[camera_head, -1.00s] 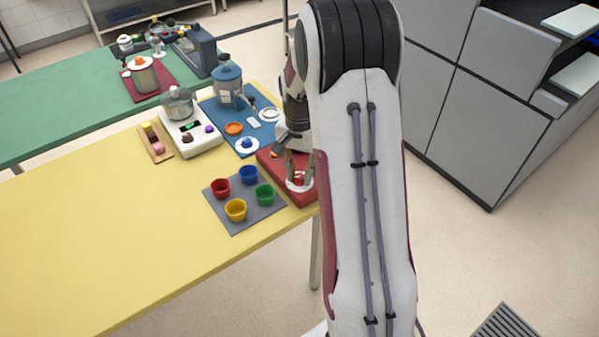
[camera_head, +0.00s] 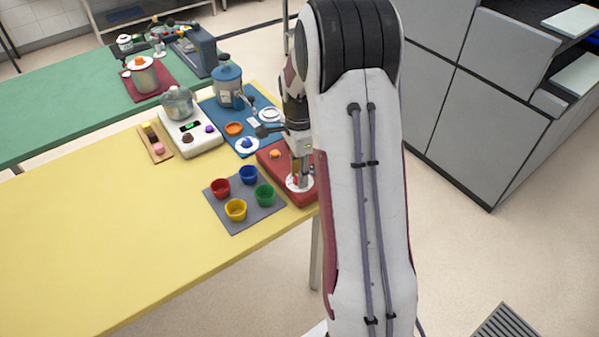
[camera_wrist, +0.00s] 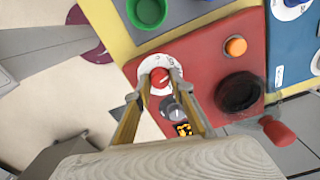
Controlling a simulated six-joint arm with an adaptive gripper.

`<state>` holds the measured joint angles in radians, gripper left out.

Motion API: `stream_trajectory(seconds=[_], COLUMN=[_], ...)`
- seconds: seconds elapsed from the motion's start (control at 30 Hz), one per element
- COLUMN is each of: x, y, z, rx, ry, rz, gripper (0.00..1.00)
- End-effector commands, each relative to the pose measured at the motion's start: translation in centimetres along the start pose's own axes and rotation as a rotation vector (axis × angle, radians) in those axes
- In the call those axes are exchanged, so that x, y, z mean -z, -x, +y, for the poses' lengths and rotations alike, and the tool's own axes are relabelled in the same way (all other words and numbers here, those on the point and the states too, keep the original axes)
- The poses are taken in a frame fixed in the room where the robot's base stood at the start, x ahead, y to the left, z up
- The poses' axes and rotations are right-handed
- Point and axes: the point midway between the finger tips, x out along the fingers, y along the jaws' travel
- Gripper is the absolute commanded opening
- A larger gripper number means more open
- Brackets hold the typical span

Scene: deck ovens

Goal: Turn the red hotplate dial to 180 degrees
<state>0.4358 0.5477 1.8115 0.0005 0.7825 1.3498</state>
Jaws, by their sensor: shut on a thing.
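The red hotplate (camera_wrist: 195,50) is a red panel at the table's corner; it also shows in the head view (camera_head: 270,160). Its red dial (camera_wrist: 159,77) sits on a white disc with markings (camera_wrist: 150,65). A white line shows on the dial; the angle is too small to read. My gripper (camera_wrist: 160,82) is shut on the red dial, with one finger on each side of it. In the head view my gripper (camera_head: 300,178) points down at the white disc and largely hides the dial.
An orange knob (camera_wrist: 236,46), a grey knob (camera_wrist: 175,112) and a dark round plate (camera_wrist: 238,92) are on the same red panel. A grey mat (camera_head: 232,222) with several coloured cups lies beside it. A blue panel (camera_head: 215,112) stands behind.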

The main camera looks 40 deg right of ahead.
Motion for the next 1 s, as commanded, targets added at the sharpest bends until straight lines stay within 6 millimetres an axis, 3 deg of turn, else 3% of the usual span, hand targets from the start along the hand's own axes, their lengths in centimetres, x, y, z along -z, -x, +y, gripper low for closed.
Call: stream_trajectory(seconds=[0.4,0.97,1.0], x=[0.09,0.11,0.11], y=[0.01,0.01,0.01], z=[-0.03,-0.01,-0.01], rx=[0.001,0.001,0.001], ry=[-0.222,-0.257,-0.257], rz=[0.001,0.002,0.002], gripper=[0.01,0.01,0.33])
